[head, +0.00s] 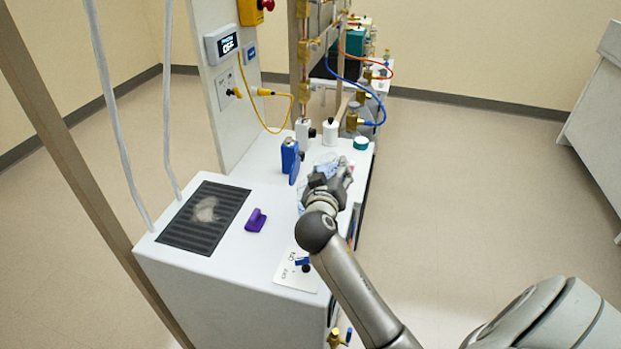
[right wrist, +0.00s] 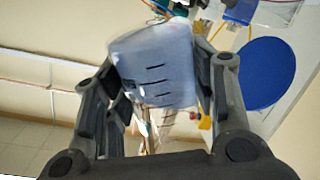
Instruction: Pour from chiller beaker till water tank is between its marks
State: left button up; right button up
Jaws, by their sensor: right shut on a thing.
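My right gripper (head: 335,178) is above the white bench top, near its right edge. In the right wrist view its fingers (right wrist: 155,85) are shut on a translucent bluish beaker (right wrist: 155,65) with short dark marks on its side. The beaker's contents and how far it is tilted cannot be told. In the head view the beaker is mostly hidden by the gripper. I cannot pick out the water tank or its marks with certainty. A blue round disc (right wrist: 268,72) shows beside the right finger in the right wrist view. My left gripper is not in view.
The white bench (head: 225,262) carries a black vent grille (head: 190,235), a purple block (head: 255,220) and a blue object (head: 290,157) left of my gripper. A white bottle (head: 330,133) and a green-capped item (head: 361,143) stand behind. Open floor lies to the right.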

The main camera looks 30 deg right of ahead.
jog(key=shift+w+a, duration=0.1)
jog(key=shift+w, duration=0.1)
jog(key=shift+f+n, duration=0.25)
jog(key=shift+n, duration=0.05)
jog(key=shift+w+a+f+n+g+p, duration=0.15)
jog(key=shift+w+n+g+p, duration=0.15)
jog(key=shift+p, duration=0.3)
jog(key=shift+w+r+n+g+p, duration=0.1)
jog(key=shift+r+n+g+p, duration=0.95)
jog(key=shift+p, duration=2.1)
dwell(1.6)
jog(key=shift+f+n+p, duration=0.5)
jog(key=shift+f+n, duration=0.05)
jog(key=shift+n, duration=0.1)
dwell(1.5)
